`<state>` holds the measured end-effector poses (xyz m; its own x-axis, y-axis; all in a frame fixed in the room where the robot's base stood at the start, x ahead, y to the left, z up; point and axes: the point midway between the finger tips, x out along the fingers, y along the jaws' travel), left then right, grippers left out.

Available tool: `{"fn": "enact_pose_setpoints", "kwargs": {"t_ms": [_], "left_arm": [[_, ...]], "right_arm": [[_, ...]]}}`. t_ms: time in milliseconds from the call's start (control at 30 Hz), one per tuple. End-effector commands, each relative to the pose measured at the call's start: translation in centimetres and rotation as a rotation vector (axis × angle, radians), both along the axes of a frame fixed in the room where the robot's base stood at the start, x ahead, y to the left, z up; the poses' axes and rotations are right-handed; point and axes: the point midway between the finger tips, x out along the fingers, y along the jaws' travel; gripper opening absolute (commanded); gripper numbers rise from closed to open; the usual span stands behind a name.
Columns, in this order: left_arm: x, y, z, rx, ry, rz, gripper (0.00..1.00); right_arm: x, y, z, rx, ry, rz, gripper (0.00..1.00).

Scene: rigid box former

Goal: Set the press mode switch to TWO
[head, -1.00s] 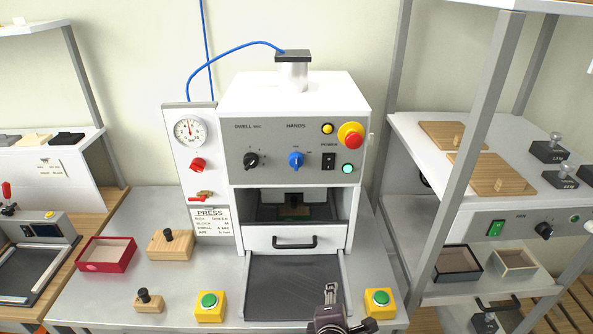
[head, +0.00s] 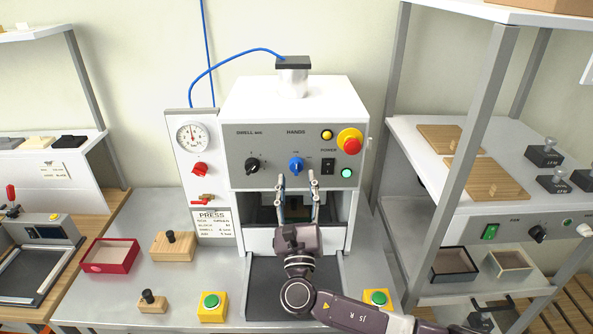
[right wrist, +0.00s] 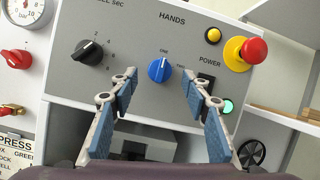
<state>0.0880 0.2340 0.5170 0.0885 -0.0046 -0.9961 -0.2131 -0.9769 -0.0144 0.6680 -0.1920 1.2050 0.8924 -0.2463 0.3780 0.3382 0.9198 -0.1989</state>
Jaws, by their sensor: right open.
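The press mode switch is a blue knob (head: 296,165) under the word HANDS on the press's grey control panel (head: 270,150). In the right wrist view the blue knob (right wrist: 159,69) has ONE marked above it and TWO to its upper right; its white pointer line is near upright, toward ONE. My right gripper (head: 297,178) is open and empty in front of the panel, just below the knob. In the right wrist view its two fingers (right wrist: 158,78) stand on either side of the knob, apart from it. My left gripper is not in view.
Beside the knob are the black dwell knob (right wrist: 88,52), the black power switch (right wrist: 206,88), a lit green lamp (head: 346,173) and a red-and-yellow emergency button (head: 350,140). Green buttons in yellow boxes (head: 212,307) stand on the bench.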

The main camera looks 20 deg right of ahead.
Motion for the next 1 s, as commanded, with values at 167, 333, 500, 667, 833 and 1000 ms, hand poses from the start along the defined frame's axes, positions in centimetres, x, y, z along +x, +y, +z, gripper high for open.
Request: {"fn": "enact_pose_setpoints", "kwargs": {"t_ms": [167,333,500,667,833,1000], "left_arm": [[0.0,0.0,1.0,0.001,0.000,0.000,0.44],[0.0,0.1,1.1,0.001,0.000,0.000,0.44],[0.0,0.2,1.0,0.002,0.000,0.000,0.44],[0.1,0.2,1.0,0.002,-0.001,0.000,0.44],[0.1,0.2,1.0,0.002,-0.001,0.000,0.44],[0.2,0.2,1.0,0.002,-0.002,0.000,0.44]], "right_arm": [[1.8,-0.5,0.9,0.001,0.001,0.001,0.43],[2.3,-0.6,0.9,0.003,0.002,0.001,0.43],[2.3,-0.6,0.8,0.004,0.002,0.002,0.43],[2.3,-0.6,0.8,0.004,0.001,0.001,0.27],[2.3,-0.6,0.9,0.004,0.001,0.001,0.08],[2.3,-0.6,0.8,0.007,0.001,0.001,0.01]]}}
